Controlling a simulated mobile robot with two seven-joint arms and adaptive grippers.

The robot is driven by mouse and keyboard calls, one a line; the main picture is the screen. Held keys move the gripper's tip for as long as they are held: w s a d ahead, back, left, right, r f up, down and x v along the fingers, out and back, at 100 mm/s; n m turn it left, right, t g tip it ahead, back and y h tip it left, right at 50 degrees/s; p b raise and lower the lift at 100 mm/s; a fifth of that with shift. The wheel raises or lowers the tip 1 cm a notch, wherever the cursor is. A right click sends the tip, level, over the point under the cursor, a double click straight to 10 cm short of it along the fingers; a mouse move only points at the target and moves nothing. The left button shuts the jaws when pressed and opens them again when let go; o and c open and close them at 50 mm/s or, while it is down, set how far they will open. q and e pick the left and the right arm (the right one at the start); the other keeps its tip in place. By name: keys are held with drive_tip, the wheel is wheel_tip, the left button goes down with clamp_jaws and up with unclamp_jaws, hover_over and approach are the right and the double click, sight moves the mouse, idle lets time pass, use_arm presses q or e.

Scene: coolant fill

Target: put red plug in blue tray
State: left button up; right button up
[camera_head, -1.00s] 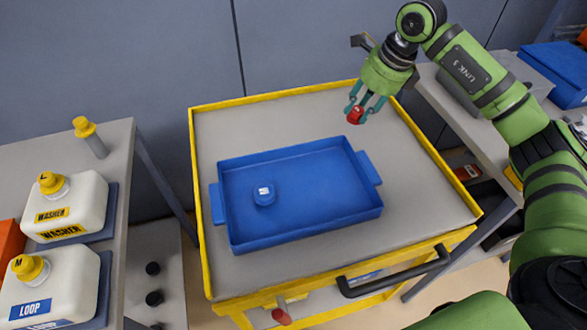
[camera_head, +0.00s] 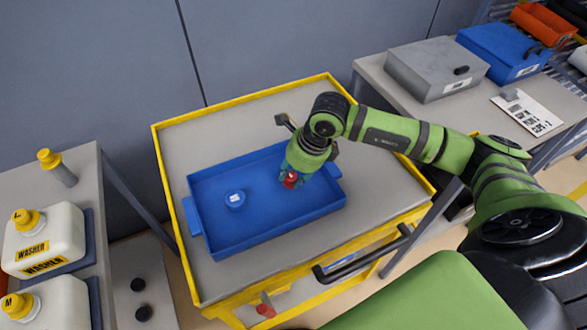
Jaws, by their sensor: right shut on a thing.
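The red plug (camera_head: 290,180) is held between the fingertips of my right gripper (camera_head: 291,178), which is shut on it. The gripper points down over the right part of the blue tray (camera_head: 262,228). I cannot tell whether the plug touches the tray floor. A blue cap (camera_head: 235,200) with a white mark lies in the left part of the tray. The tray rests on the grey top of a yellow-edged cart (camera_head: 182,137). My right gripper and wrist hide part of the tray's back right side. My left gripper is not in view.
White washer bottles (camera_head: 45,232) with yellow caps stand on the left bench. The right bench holds a grey case (camera_head: 434,68), a blue case (camera_head: 500,50) and a labelled plate (camera_head: 528,110). A black handle (camera_head: 360,258) runs along the cart's front. The cart top behind the tray is clear.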

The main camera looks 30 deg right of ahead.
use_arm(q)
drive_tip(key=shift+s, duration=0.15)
use_arm(e)
drive_tip(key=shift+f, duration=0.1)
drive_tip(key=shift+f, duration=0.1)
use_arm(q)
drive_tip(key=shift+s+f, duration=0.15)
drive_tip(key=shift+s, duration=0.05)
use_arm(e)
drive_tip(key=o, duration=0.8)
drive_tip(key=shift+d+r, duration=0.1)
drive_tip(key=shift+r, duration=0.3)
use_arm(q)
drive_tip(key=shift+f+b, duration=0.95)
drive_tip(key=shift+b, duration=0.2)
use_arm(e)
drive_tip(key=v, duration=1.1)
drive_tip(key=shift+s+r, duration=0.15)
drive_tip(key=shift+r, duration=0.1)
